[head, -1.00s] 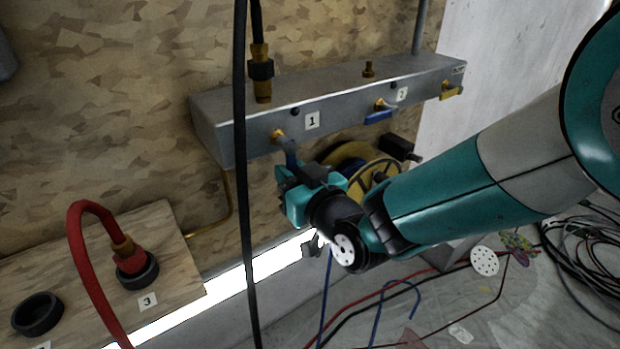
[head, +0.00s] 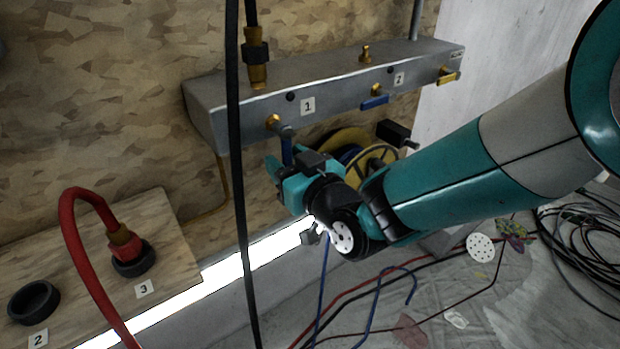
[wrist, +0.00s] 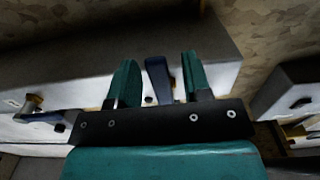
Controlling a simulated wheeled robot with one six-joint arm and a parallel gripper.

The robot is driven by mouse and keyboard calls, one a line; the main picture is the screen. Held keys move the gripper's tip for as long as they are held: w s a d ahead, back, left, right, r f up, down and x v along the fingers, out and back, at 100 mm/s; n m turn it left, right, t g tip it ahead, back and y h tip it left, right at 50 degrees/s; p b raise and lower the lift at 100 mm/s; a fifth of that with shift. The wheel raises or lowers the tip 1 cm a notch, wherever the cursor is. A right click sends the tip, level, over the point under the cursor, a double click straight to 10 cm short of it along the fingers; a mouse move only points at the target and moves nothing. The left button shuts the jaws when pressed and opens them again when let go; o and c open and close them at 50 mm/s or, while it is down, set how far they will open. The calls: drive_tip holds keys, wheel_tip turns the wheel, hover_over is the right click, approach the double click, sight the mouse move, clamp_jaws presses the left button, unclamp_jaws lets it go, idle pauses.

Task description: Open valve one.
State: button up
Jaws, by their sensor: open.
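Valve one is a brass valve (head: 273,121) under the label 1 on the front of the grey metal manifold. Its blue handle (head: 287,151) points down, and its lower end is hidden by my gripper. My gripper (head: 279,169) is just below the valve, open. In the wrist view the blue handle (wrist: 158,78) stands between the two teal fingers of my gripper (wrist: 158,80), with a visible gap on each side. I cannot tell any contact with it.
A black hose (head: 240,200) hangs in front of the manifold (head: 330,80). A yellow reel (head: 372,165) is behind my wrist. A red hose (head: 68,220) is at left.

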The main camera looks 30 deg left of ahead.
drive_tip(key=b+v, duration=1)
drive_tip(key=v, duration=0.7)
drive_tip(key=s+d+f+m+g+h+p, duration=0.1)
drive_tip(key=s+d+m+g+h, duration=0.2)
drive_tip(key=d, duration=0.5)
drive_tip(key=s+d+m+g+h, duration=0.1)
drive_tip(key=s+d+g+h, duration=0.1)
drive_tip(key=d+h, duration=0.5)
drive_tip(key=s+d+f+m+g+h+p, duration=0.1)
drive_tip(key=s+d+m+g+h, duration=0.15)
drive_tip(key=d, duration=0.75)
wheel_tip(320, 180, up, 23)
drive_tip(key=p, duration=2.2)
drive_tip(key=shift+w+n+g+y+p, duration=0.2)
drive_tip(key=shift+n+g+y+p, duration=0.15)
